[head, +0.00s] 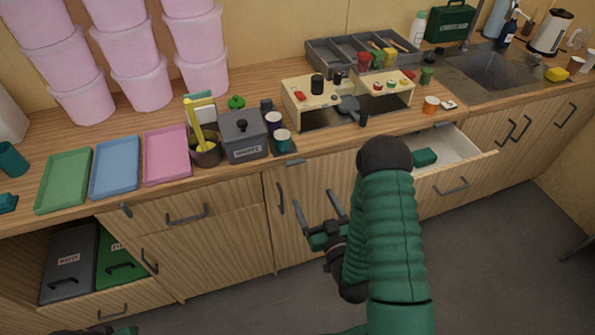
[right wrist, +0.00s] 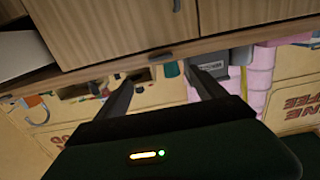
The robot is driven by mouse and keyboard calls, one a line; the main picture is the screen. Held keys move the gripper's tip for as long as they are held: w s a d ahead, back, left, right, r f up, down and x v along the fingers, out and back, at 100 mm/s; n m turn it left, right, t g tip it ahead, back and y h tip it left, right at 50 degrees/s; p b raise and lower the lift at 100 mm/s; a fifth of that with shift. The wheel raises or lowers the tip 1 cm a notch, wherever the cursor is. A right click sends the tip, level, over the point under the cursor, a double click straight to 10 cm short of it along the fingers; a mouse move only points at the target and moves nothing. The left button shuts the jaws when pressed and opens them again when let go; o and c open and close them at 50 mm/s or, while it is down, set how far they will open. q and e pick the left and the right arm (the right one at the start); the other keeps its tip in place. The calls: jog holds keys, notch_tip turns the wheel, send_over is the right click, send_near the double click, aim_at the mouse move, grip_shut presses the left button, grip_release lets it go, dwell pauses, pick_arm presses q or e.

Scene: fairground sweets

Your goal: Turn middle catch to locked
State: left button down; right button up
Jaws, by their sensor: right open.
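My right gripper (head: 314,196) is open and empty, in front of the wooden cupboard door (head: 313,178) below the counter. Its two fingers, apart with nothing between them, also show in the right wrist view (right wrist: 163,76). A small grey catch-like piece (head: 294,162) sits at the top of that door, just under the counter edge, above and left of the fingertips and apart from them. Another small dark piece (head: 126,210) sits under the counter further left. I cannot tell which is the middle catch or how it is turned. Part of my left gripper (head: 98,331) shows at the bottom left edge.
The counter holds a grey pot box (head: 243,136), cups, trays and a cream panel box (head: 293,98) with knobs. A drawer (head: 484,157) stands open at right, behind my right arm. An open lower drawer (head: 92,311) holds lidded boxes at left.

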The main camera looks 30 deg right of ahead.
jog(key=b, duration=0.4)
send_near(297, 164)
jog(key=p+x, duration=0.1)
jog(key=x, duration=0.7)
jog(key=shift+w, duration=0.35)
pick_arm(q)
jog(key=f, duration=0.4)
jog(key=shift+a, duration=0.2)
pick_arm(e)
jog(key=shift+a, duration=0.15)
jog(key=shift+c, duration=0.6)
jog(key=c, duration=1.2)
jog(key=shift+c, duration=0.2)
